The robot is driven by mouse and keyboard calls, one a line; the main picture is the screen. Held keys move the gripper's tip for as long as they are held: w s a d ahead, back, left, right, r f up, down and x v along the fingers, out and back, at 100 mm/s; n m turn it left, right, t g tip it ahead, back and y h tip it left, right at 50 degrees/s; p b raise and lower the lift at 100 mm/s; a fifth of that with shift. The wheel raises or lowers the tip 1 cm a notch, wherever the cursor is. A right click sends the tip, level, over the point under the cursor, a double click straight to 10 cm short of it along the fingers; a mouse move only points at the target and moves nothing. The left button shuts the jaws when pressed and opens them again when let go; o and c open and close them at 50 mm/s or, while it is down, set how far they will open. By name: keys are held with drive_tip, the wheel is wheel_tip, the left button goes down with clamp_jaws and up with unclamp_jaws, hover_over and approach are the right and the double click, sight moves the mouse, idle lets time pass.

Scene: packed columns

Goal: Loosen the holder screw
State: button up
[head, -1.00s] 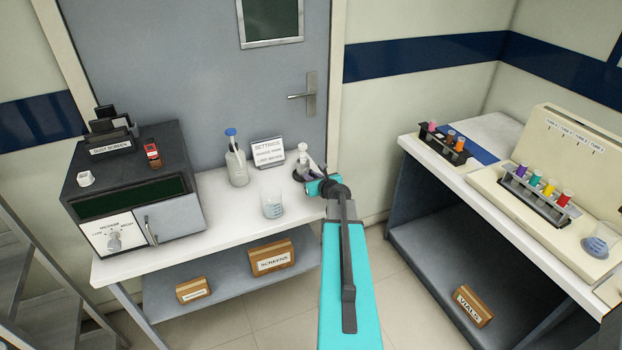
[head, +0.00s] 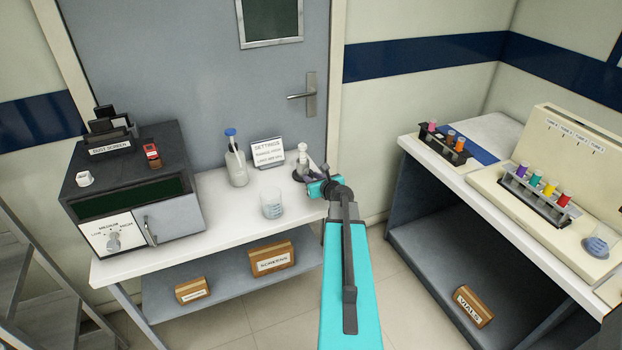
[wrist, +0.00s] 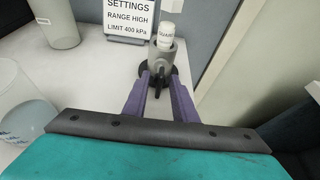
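The holder (wrist: 164,55) is a small grey stand with a dark round base on the white bench. It holds an upright white piece with a lettered label (wrist: 167,33). In the head view the holder (head: 303,172) is partly hidden behind my arm. A dark screw (wrist: 159,82) shows low on the holder's near side in the wrist view. My gripper (wrist: 160,78) points at the holder with its two purple fingers apart, one on each side of the screw. I see a gap between the fingers; contact with the screw cannot be told.
A glass beaker (head: 271,205) stands close to the left of my gripper. A bottle with a blue cap (head: 236,162) and a settings sign (head: 267,152) stand behind it. A grey machine with a dial (head: 135,190) is at the left. The door frame is just right of the holder.

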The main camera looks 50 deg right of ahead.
drive_tip(key=b+v, duration=0.1)
drive_tip(key=v, duration=0.8)
drive_tip(key=shift+s+a+b, duration=0.1)
drive_tip(key=shift+b, duration=0.25)
drive_tip(key=shift+s+a+r+p, duration=0.1)
drive_tip(key=shift+s+r+p, duration=0.2)
drive_tip(key=shift+p, duration=0.7)
drive_tip(key=p, duration=0.1)
drive_tip(key=s+p, duration=0.1)
drive_tip(key=p, duration=0.1)
drive_tip(key=shift+s+a+r+p, duration=0.1)
drive_tip(key=shift+a+r+p, duration=0.1)
drive_tip(key=shift+r+p, duration=0.1)
drive_tip(key=shift+s+a+p, duration=0.1)
drive_tip(key=shift+s+p, duration=0.15)
drive_tip(key=shift+p, duration=0.4)
drive_tip(key=shift+s+f, duration=0.1)
